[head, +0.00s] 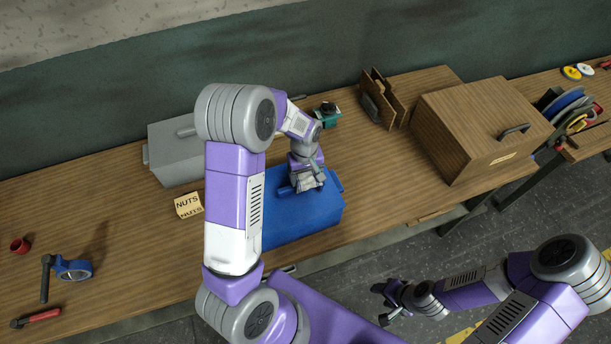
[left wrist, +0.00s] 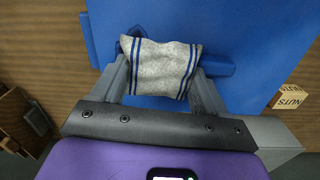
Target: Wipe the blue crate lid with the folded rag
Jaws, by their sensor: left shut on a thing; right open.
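The blue crate lid (head: 300,218) lies on the wooden table in the head view, partly hidden behind my left arm. It fills much of the left wrist view (left wrist: 245,85). The folded rag (left wrist: 160,68), light grey with blue stripes, is between the fingers of my left gripper (left wrist: 160,78). My left gripper (head: 308,184) is shut on the rag and is over the lid; whether the rag touches the lid I cannot tell for sure. My right gripper (head: 384,300) is open and empty, out in front of the table, away from the lid.
A wooden box (head: 470,130) is at right. Table between card and tape is clear.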

